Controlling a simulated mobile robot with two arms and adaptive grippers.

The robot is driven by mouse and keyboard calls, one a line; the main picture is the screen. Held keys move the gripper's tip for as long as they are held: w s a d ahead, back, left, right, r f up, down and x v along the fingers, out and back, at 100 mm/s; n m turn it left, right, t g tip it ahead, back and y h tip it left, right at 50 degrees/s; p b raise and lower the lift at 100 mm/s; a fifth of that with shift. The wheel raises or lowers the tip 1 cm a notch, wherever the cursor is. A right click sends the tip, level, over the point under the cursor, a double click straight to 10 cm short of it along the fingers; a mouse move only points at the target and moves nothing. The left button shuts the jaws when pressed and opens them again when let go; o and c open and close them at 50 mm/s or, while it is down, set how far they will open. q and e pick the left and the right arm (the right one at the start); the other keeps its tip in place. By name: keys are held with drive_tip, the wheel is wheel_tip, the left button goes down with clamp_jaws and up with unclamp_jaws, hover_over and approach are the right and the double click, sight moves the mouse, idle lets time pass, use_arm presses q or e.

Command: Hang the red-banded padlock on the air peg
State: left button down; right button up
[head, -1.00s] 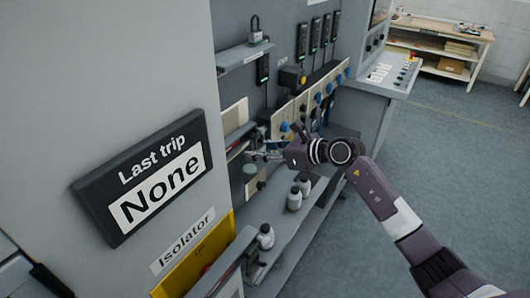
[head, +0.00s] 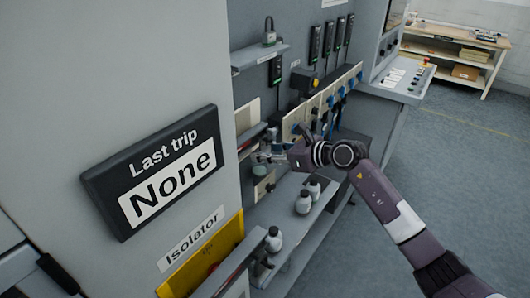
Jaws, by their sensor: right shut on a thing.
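My right gripper (head: 268,156) reaches in from the right, in front of the wall panel behind the small shelves. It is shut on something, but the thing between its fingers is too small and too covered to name. A grey padlock (head: 268,39) with a dark shackle stands upright on the upper shelf (head: 262,56), well above the gripper. I see no red band on it. I cannot make out which peg is the air peg. My left gripper is not in view.
A row of panels with blue knobs (head: 328,102) runs to the right. A large cabinet with a "Last trip None" sign (head: 160,170) fills the left. Open floor (head: 450,200) lies right.

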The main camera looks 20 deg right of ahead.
drive_tip(key=o, duration=1.3)
drive_tip(key=shift+s+d, duration=0.1)
